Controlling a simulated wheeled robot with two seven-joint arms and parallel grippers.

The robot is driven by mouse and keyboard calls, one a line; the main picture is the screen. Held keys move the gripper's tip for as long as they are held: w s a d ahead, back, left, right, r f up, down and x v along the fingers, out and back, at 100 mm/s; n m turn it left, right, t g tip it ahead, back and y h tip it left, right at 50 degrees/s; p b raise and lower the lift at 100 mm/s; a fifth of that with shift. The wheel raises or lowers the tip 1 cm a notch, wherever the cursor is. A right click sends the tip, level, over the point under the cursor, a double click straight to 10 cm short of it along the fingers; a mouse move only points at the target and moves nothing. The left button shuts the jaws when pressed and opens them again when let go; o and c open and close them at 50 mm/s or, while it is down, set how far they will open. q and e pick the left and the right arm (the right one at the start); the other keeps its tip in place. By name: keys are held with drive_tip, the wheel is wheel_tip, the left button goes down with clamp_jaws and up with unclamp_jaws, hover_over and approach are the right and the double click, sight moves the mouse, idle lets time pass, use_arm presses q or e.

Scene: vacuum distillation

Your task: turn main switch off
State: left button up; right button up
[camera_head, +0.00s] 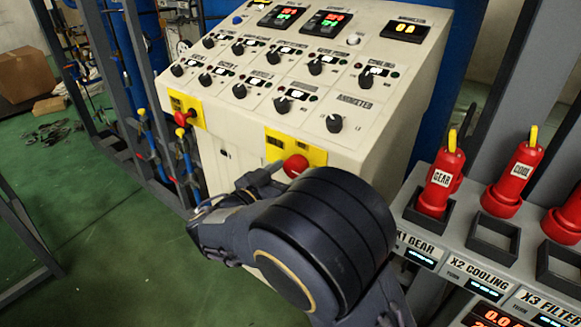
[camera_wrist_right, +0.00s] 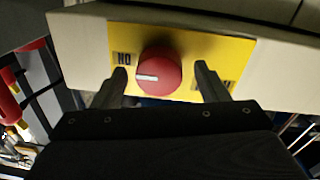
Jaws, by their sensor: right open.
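The main switch appears to be the red round knob (camera_head: 295,166) on a yellow plate (camera_head: 318,157) at the lower front of the slanted cream console. In the right wrist view the red knob (camera_wrist_right: 159,72) shows a white mark on its left side, towards the upside-down ON label. The label on the right is partly hidden by a finger. My right gripper (camera_wrist_right: 162,76) is open, with one finger on each side of the knob; I cannot tell whether they touch it. In the head view my right wrist hides part of the gripper (camera_head: 268,178). My left gripper is not in view.
The cream console (camera_head: 392,128) carries several black knobs and lit displays. Another red control (camera_head: 183,118) on a yellow plate sits at its left edge. Red GEAR (camera_head: 437,183) and COOL (camera_head: 513,177) items stand in a rack at right. The green floor (camera_head: 95,215) is open at left.

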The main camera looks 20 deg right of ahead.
drive_tip(key=shift+w+d, duration=0.25)
drive_tip(key=shift+d, duration=0.1)
drive_tip(key=c, duration=1)
